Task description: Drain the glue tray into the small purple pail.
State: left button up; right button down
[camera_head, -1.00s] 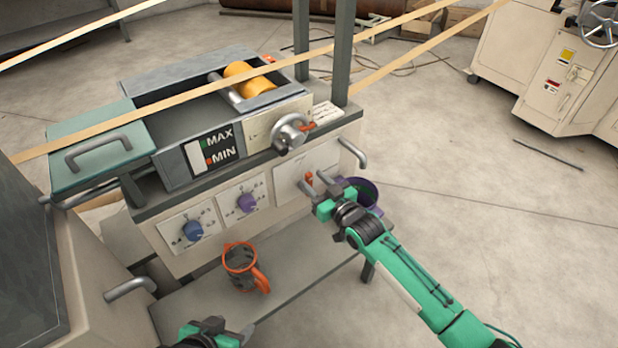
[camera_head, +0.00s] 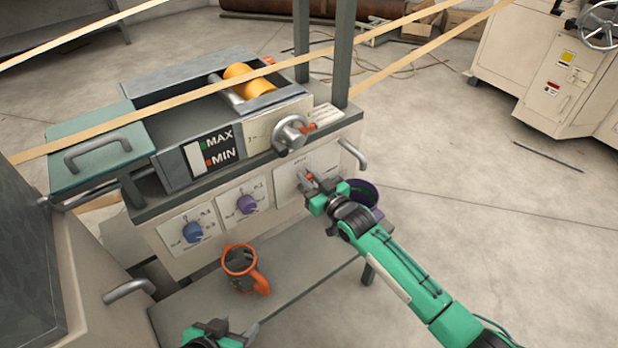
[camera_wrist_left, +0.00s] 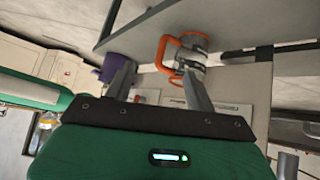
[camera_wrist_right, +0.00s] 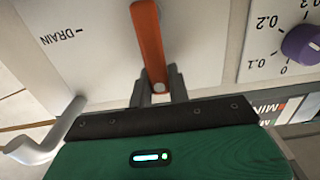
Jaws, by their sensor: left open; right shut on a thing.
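The glue tray (camera_head: 195,112) sits on top of the machine, with a yellow roller in it and a MAX/MIN level window on its front. My right gripper (camera_head: 308,185) is at the front panel, shut on the orange drain lever (camera_wrist_right: 148,45) beside the printed word DRAIN. The small purple pail (camera_head: 362,194) stands just right of and behind that gripper, partly hidden by it; its inside looks dark with some green. My left gripper (camera_wrist_left: 155,85) is open and empty, low at the front; in its view the purple pail (camera_wrist_left: 112,66) shows beyond one finger.
An orange-handled jug (camera_head: 240,262) stands on the lower shelf (camera_head: 205,305). A blue knob (camera_head: 192,231) and a purple knob (camera_head: 246,204) are on the panel. A metal handle (camera_head: 353,155) sticks out near the right arm. Tan strips cross above the tray.

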aim_at(311, 167)
jog(key=shift+d, duration=0.1)
jog(key=shift+w+d+m, duration=0.35)
jog(key=shift+m, duration=0.55)
pick_arm(q)
jog(key=shift+w+d+t+h+b, duration=0.2)
jog(key=shift+w+d+t+b, duration=0.1)
jog(key=shift+d, duration=0.15)
jog(key=shift+w+d+t+h+b, duration=0.2)
jog(key=shift+d+t, duration=0.1)
jog(key=shift+d, duration=0.15)
pick_arm(e)
jog(key=shift+w+d+f+m, duration=0.25)
jog(key=shift+d+m, duration=0.1)
jog(key=shift+m, duration=0.5)
jog(key=shift+w+d+f+m, duration=0.25)
jog(key=shift+d+m, duration=0.1)
jog(key=shift+m, duration=0.55)
jog(key=shift+w+d+f+m, duration=0.15)
jog(key=shift+w+d+m, duration=0.15)
jog(key=shift+m, duration=0.55)
jog(key=c, duration=1.3)
grip_release()
